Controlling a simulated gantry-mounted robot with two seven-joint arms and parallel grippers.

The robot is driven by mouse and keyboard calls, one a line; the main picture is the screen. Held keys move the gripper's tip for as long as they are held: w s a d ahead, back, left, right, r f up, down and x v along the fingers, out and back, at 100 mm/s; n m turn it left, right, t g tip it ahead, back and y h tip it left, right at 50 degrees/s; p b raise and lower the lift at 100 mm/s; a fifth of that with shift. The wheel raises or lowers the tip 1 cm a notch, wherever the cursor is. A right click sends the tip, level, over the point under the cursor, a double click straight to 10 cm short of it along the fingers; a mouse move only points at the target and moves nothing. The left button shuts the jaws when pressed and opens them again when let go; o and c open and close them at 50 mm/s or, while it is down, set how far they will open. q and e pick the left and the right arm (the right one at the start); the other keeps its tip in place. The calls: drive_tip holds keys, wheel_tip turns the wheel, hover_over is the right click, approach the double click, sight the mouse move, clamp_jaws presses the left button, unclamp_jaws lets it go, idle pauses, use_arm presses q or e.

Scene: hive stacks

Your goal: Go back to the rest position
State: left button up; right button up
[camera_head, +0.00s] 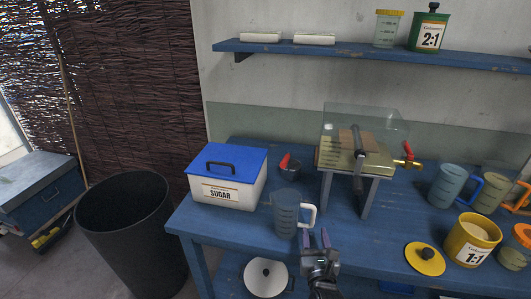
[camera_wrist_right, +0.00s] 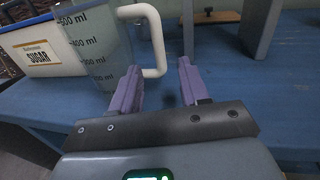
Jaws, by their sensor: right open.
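My right gripper (camera_head: 316,240) is open and empty at the front edge of the blue table, just right of a grey measuring jug. In the right wrist view its two purple fingers (camera_wrist_right: 160,85) stand apart with nothing between them. The jug (camera_head: 285,214) stands upright on the table with its white handle toward the gripper; it also shows in the right wrist view (camera_wrist_right: 95,45), close beside the left finger. I cannot tell whether finger and jug touch. My left gripper is not in view.
The blue table (camera_head: 232,229) holds a sugar box (camera_head: 230,190), a clear tank on a stand (camera_head: 345,184), a yellow 1:1 pot (camera_head: 470,241), its lid (camera_head: 424,259) and several jugs. A black bin (camera_head: 130,240) stands left. A lidded pot (camera_head: 265,279) sits below. A shelf (camera_head: 370,55) runs above.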

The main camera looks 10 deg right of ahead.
drive_tip(key=shift+s+f+n, duration=0.1)
drive_tip(key=shift+s+n, duration=0.2)
drive_tip(key=shift+n, duration=0.4)
drive_tip(key=s+a+f+m+g+y+p, duration=0.15)
drive_tip(key=s+m+g+p, duration=0.5)
drive_tip(key=s+m, duration=1.05)
drive_tip(key=s+d+f+m+g+y+p, duration=0.1)
drive_tip(key=s+f+m+g+y+p, duration=0.4)
drive_tip(key=s+m, duration=1.15)
wheel_tip(320, 180, up, 40)
drive_tip(key=g+h+p, duration=0.2)
drive_tip(key=p, duration=3.5)
drive_tip(key=shift+s+a, duration=0.25)
drive_tip(key=shift+s, duration=0.05)
drive_tip(key=shift+f+g+h, duration=0.1)
drive_tip(key=shift+g+h, duration=0.15)
